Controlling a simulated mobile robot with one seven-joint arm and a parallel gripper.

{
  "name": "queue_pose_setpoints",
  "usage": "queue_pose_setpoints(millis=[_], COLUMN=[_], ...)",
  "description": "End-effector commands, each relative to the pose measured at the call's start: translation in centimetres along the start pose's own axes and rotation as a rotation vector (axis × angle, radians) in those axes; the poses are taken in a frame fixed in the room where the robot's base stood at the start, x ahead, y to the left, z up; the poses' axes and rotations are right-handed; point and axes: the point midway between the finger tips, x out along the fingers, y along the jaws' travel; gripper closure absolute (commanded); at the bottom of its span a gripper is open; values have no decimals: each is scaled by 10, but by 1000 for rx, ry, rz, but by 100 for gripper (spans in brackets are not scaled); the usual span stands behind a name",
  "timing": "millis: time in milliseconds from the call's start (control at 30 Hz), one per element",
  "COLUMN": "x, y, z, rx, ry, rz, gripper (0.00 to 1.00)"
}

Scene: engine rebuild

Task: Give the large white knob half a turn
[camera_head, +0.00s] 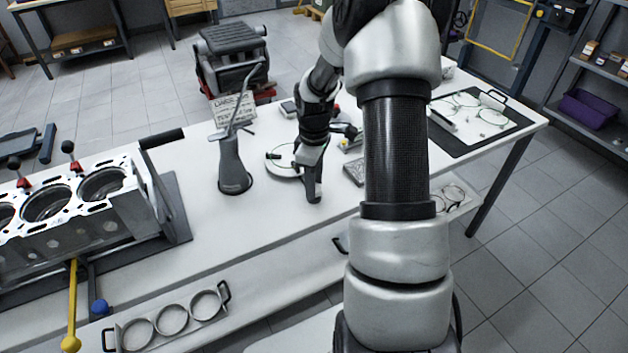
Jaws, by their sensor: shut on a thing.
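My gripper (313,189) is low over the white workbench, near its middle, with its fingers pointing down. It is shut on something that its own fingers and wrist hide. I cannot make out a large white knob for sure in this view. A round white disc with a dark rim (281,171) lies on the bench just left of and behind the fingers, partly covered by my wrist. From here I cannot tell whether the fingers touch the disc.
A grey oil can (232,165) with a long spout stands left of my gripper. An engine block (70,215) fills the bench's left side. A dark tray (472,124) with rings lies at the right. A ring holder (170,320) is at the front left. Bare bench lies in front of the gripper.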

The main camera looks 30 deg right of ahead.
Motion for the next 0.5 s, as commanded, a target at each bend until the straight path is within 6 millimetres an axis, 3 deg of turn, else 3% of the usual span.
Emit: queue_pose_setpoints(millis=[500], x=[-1], y=[1], z=[-1], rx=[-32], ry=[1], rz=[2], gripper=[89])
